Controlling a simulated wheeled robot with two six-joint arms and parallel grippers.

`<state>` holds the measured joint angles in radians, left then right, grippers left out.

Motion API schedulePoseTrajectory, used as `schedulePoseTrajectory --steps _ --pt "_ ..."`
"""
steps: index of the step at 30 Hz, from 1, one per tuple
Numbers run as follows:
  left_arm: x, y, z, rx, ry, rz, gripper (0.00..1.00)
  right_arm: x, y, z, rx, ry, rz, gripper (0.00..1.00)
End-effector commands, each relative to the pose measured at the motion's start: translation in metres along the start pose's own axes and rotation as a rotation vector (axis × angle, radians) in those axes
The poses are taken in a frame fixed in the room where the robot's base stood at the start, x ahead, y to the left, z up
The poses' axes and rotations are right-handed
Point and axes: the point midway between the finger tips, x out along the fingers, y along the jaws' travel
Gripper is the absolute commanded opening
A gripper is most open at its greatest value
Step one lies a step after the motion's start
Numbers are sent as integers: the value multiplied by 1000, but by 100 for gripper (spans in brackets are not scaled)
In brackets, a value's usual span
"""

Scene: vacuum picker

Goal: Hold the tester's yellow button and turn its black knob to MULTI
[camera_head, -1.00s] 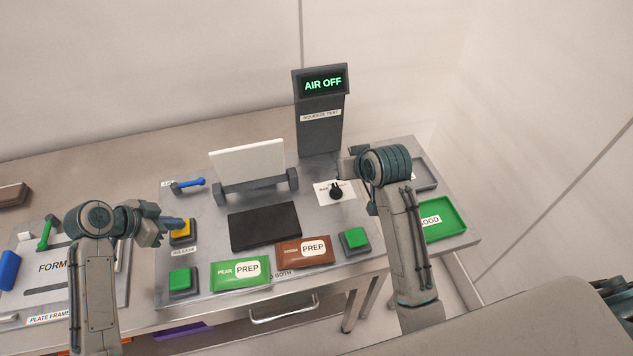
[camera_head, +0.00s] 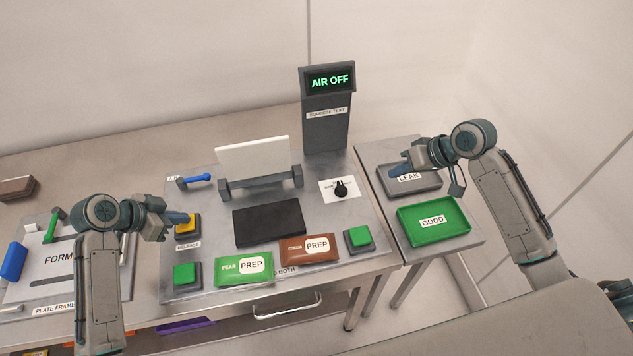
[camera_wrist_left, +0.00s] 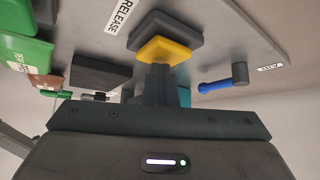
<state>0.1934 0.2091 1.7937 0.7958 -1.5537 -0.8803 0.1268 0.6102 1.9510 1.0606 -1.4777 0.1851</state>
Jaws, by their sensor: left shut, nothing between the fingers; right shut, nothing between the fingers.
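The yellow button (camera_head: 186,228) sits on a dark base above the RELEASE label. My left gripper (camera_head: 182,218) is shut and empty, its fingertips at the button. In the left wrist view the shut fingers (camera_wrist_left: 156,75) meet the yellow button (camera_wrist_left: 163,51); how far it is pressed I cannot tell. The black knob (camera_head: 341,189) stands on a white plate right of the grey rack; the plate's small lettering is unreadable. My right gripper (camera_head: 402,168) is shut and empty, over the LEAK tray and well right of the knob. The tester's display (camera_head: 330,81) reads AIR OFF.
Green buttons (camera_head: 187,274) (camera_head: 359,238) stand at the panel's front, with green and brown PREP packs (camera_head: 229,268) (camera_head: 294,250) between them. A blue-handled lever (camera_head: 198,179) is at the back left. The LEAK tray (camera_head: 425,187) and green GOOD tray (camera_head: 458,232) are at right.

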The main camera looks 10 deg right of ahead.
Motion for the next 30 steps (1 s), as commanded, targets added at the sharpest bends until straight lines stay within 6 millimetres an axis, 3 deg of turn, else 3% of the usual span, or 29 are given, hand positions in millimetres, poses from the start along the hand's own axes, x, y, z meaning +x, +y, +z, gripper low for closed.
schedulePoseTrajectory --steps 1,16,21,30 --pt "4 3 7 -9 -13 11 0 6 -1 0 2 1 -4 0" --pt "4 3 7 -9 -13 11 0 99 -2 0 2 1 -5 0" --pt "4 3 7 -9 -13 11 0 108 -24 0 -1 2 -4 0" --pt "4 3 8 -9 -13 11 0 114 -36 0 -2 1 0 0"
